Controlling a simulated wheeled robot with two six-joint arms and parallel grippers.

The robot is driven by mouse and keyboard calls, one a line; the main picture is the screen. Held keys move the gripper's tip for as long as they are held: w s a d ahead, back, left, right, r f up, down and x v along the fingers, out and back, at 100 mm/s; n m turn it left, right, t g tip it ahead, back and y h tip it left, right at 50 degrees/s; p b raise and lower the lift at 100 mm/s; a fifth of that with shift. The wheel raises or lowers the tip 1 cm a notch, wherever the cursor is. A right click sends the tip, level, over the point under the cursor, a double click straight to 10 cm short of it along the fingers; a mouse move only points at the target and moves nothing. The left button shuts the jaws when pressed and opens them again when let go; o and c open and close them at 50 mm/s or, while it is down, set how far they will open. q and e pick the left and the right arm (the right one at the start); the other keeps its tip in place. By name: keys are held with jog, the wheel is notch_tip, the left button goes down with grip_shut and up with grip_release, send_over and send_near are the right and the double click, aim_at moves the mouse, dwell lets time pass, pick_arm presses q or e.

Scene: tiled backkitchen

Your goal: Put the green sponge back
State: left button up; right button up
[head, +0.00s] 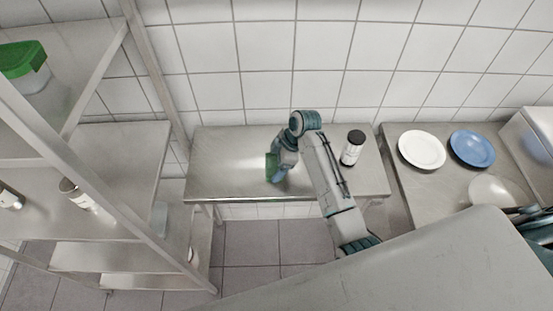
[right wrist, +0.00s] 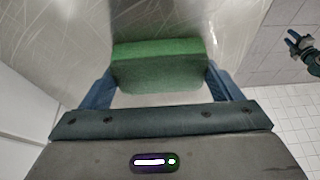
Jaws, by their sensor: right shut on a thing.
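The green sponge (right wrist: 160,66) is between the two blue fingers of my right gripper (right wrist: 158,85), which is shut on it. In the head view the sponge (head: 270,165) shows as a small green patch beside my right gripper (head: 275,174), over the left part of the steel table (head: 225,170). The gripper points down and partly hides the sponge. I cannot tell whether the sponge touches the table. A blue two-fingered gripper at the upper right of the right wrist view, apparently my left gripper (right wrist: 296,42), has its fingers apart and holds nothing visible.
A dark bottle with a white label (head: 352,148) stands right of my right arm. A white plate (head: 422,150), a blue plate (head: 472,148) and a pale bowl (head: 492,190) are on the right counter.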

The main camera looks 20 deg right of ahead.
jog(key=o, duration=0.8)
jog(key=shift+s+d, duration=0.1)
jog(key=shift+s, duration=0.15)
jog(key=shift+s+d, duration=0.1)
jog(key=shift+d+r+b, duration=0.25)
jog(key=shift+r+b, duration=0.25)
jog(key=shift+r, duration=0.2)
pick_arm(q)
jog(key=f+b, duration=0.2)
jog(key=f, duration=0.1)
jog(key=shift+s+d, duration=0.1)
jog(key=shift+d, duration=0.3)
pick_arm(e)
jog(key=v, duration=1)
jog(key=shift+s+d+r, duration=0.1)
jog(key=shift+s+r, duration=0.05)
jog(key=shift+r, duration=0.15)
